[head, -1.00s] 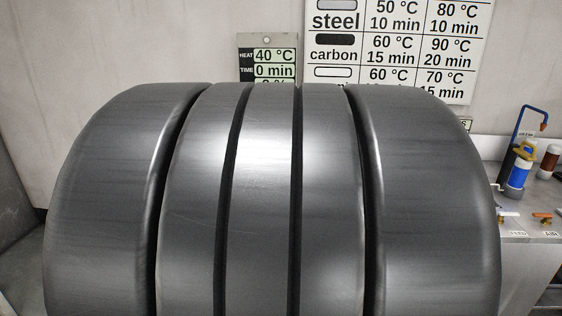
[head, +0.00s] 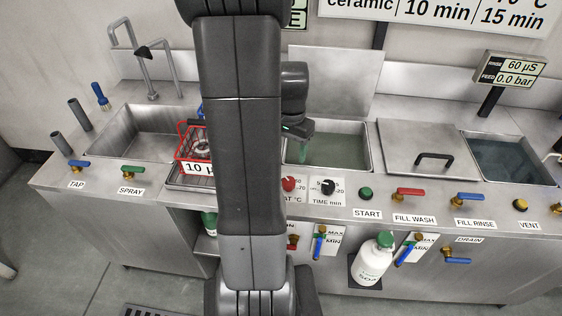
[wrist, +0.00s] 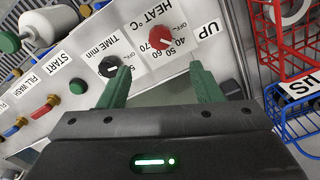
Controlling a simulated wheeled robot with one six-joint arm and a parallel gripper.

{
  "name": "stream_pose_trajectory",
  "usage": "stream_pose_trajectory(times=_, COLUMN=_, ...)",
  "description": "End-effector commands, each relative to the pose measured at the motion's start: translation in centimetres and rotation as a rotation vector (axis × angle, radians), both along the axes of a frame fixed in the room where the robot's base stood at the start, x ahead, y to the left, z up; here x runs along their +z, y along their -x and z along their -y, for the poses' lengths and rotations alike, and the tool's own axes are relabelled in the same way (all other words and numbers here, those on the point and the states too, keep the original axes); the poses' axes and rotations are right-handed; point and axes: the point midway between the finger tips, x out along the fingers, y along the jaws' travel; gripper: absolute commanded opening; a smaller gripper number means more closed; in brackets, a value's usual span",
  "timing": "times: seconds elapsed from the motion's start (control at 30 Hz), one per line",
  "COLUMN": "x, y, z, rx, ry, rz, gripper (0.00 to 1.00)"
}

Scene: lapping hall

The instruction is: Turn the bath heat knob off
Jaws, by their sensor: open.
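The red bath heat knob (head: 289,184) sits on the counter front beside the black time knob (head: 327,187), partly behind my arm in the head view. In the wrist view the heat knob (wrist: 161,38) shows under the HEAT °C label, with a scale from OFF to 70; its exact setting is too small to read surely. My gripper (wrist: 160,68) is open and empty, its green fingers spread to either side of the knob in the picture, apart from it.
A red wire basket (head: 186,143) stands left of the bath and shows close to the right finger in the wrist view (wrist: 262,35). A blue basket (wrist: 290,122) is below it. Start button (head: 366,193), valve levers and a soap bottle (head: 373,262) are to the right.

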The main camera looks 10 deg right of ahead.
Motion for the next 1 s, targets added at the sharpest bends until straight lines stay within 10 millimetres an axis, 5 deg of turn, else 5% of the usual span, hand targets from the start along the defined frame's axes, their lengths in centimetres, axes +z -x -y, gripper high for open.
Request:
stream_pose_trajectory(times=0.17, x=-1.3, y=-0.1, z=0.1, rx=-0.006, ry=-0.001, rz=-0.004, gripper=0.59)
stream_pose_trajectory(times=0.7, x=-10.3, y=0.0, z=0.0, rx=-0.004, ry=-0.001, rz=-0.006, gripper=0.59)
stream_pose_trajectory(times=1.0, x=-13.3, y=-0.1, z=0.0, rx=-0.004, ry=-0.001, rz=-0.002, gripper=0.59)
